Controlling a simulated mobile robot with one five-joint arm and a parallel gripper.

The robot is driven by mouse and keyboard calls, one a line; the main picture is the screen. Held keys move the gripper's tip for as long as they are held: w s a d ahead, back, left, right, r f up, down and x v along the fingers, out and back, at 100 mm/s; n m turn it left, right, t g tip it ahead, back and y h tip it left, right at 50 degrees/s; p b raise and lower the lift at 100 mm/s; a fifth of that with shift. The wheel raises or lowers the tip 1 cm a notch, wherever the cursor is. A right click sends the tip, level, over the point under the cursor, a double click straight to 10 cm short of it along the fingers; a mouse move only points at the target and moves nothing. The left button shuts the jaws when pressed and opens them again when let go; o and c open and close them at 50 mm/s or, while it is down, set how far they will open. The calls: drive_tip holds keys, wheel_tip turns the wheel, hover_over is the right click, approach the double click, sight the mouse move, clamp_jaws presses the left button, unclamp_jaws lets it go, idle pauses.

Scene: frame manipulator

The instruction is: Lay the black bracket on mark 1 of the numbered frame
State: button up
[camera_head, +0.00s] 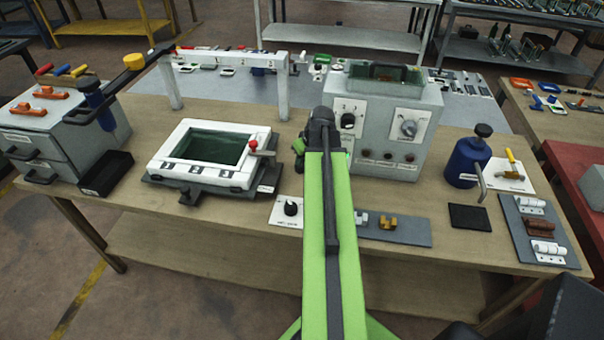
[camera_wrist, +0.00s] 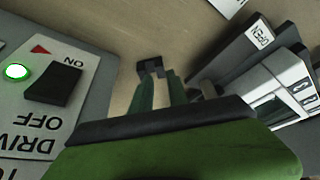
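The numbered frame (camera_head: 185,130) is white around a dark green panel, on a dark base left of my arm. Its front edge bears several small dark number marks (camera_head: 195,170); the digits are too small to read in the head view. Part of the frame also shows at the right of the wrist view (camera_wrist: 284,88). In the wrist view my gripper (camera_wrist: 153,80) appears closed on a small, notched dark piece, seemingly the black bracket (camera_wrist: 150,66), above bare wood. In the head view my arm hides the fingertips and the bracket.
A grey control box (camera_head: 385,125) with dials stands behind my arm; a white gantry bar (camera_head: 228,57) stands behind the frame. A switch panel (camera_wrist: 50,90) is close on the wrist view's left. A grey mat (camera_head: 405,233) holds a yellow bracket (camera_head: 387,222). A red-knobbed lever (camera_head: 253,147) sits at the frame's right.

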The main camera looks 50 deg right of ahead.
drive_tip(key=b+x, duration=0.4)
drive_tip(key=x, duration=0.1)
drive_tip(key=shift+w+d+f+b, duration=0.1)
drive_tip(key=shift+w+b, duration=0.2)
drive_tip(key=shift+b, duration=0.1)
drive_tip(key=shift+r, duration=0.2)
clamp_jaws()
